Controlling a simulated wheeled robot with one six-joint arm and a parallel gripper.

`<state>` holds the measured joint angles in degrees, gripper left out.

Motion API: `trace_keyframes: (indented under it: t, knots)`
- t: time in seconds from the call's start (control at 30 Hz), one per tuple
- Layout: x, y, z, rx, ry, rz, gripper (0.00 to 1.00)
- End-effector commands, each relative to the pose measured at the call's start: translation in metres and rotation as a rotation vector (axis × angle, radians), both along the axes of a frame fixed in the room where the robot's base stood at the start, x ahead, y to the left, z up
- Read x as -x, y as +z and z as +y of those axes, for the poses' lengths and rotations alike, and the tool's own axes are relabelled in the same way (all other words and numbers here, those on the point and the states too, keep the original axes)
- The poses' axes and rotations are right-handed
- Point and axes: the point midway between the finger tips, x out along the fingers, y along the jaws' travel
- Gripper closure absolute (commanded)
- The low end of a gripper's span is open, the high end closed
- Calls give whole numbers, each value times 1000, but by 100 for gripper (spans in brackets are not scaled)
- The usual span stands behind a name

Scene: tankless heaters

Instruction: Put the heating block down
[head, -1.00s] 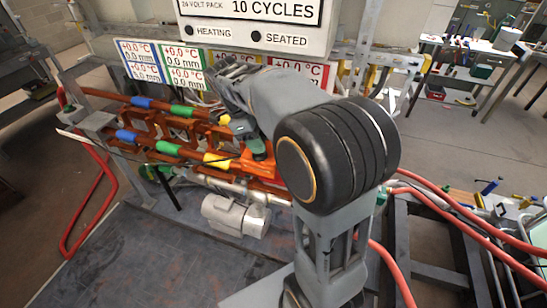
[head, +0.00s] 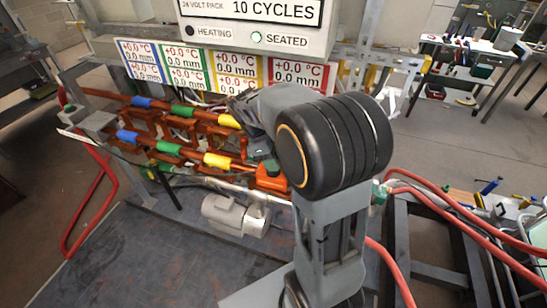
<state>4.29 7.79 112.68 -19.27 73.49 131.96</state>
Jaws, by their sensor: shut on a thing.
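My gripper (head: 262,150) is mostly hidden behind my own arm, and its fingertips are hard to make out. It is shut on what looks like the heating block, an orange block (head: 270,180) with a dark green piece on top, at the right end of the orange pipe rack (head: 165,140). The block's underside and its contact with the rack are hard to make out. The SEATED lamp (head: 257,37) glows green, and the HEATING lamp (head: 189,31) is dark.
Blue, green and yellow bands mark the rack's pipes. Four display panels (head: 228,70) stand behind it. Red hoses (head: 460,212) run at the right. The dark plate (head: 130,262) in front is mostly clear.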

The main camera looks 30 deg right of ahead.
Motion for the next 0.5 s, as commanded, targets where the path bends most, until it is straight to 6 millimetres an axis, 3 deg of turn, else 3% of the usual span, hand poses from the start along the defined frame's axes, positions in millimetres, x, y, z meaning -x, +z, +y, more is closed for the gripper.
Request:
trace_keyframes:
  t: [0.27, 0.3, 0.5]
  knots:
    - [0, -2, 0, 1, 0, -2, 100]
    - [0, -2, 0, 0, 0, 0, 55]
    - [0, -2, 0, 0, 0, 0, 36]
